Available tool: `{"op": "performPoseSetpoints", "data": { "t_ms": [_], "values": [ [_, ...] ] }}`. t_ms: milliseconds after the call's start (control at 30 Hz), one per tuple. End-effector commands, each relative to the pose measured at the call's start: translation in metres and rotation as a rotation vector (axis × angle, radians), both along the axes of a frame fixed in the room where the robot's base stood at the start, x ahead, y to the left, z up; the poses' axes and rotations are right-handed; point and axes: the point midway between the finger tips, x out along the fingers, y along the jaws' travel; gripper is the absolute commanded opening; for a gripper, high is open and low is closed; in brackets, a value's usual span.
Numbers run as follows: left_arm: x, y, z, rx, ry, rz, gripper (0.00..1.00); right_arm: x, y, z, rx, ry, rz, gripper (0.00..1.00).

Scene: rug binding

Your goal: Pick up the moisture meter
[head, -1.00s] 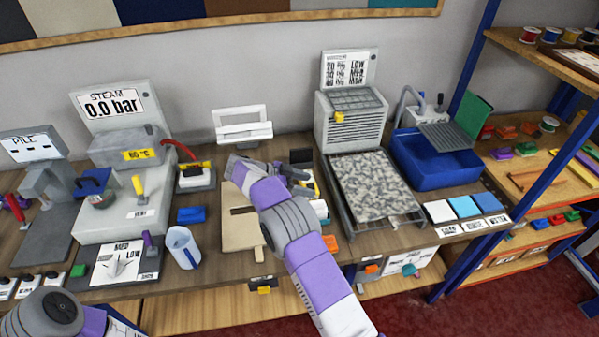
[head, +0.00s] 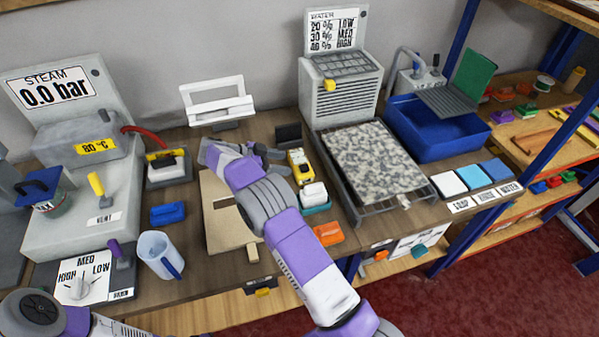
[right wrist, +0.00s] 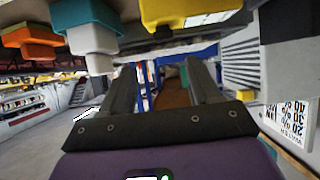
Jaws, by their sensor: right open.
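A small yellow device with a dark face, which looks like the moisture meter (head: 298,162), stands on the bench at the centre. It is just right of my right gripper (head: 281,161). A yellow body, likely the same meter (right wrist: 190,10), shows at the top edge of the right wrist view, off to one side of the fingers. My right gripper's fingers (right wrist: 163,80) are apart with nothing between them. The gripper points to the right, low over the bench. My left arm shows at the lower left; its gripper is out of view.
A white block on a teal base (head: 314,196) and an orange block (head: 328,234) stand close in front of the meter. A dark block (head: 288,134) is behind it. The speckled rug piece on its rack (head: 375,165) is to the right, a beige board (head: 222,225) to the left.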

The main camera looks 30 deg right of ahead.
Motion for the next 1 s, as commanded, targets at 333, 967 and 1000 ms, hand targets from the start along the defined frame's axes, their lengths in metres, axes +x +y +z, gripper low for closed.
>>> {"op": "performPoseSetpoints", "data": {
  "t_ms": [333, 967, 1000],
  "values": [
    [0.0, 0.0, -0.004, 0.0, 0.0, -0.001, 0.43, -0.004, -0.03, -0.023, 0.001, 0.002, -0.004, 0.62],
    [0.0, 0.0, -0.006, 0.0, 0.0, 0.0, 0.43, -0.006, -0.062, -0.046, 0.0, -0.001, 0.0, 0.51],
    [0.0, 0.0, -0.006, 0.0, 0.0, 0.0, 0.43, -0.006, -0.062, -0.046, 0.0, -0.001, 0.0, 0.45]
  ]
}}
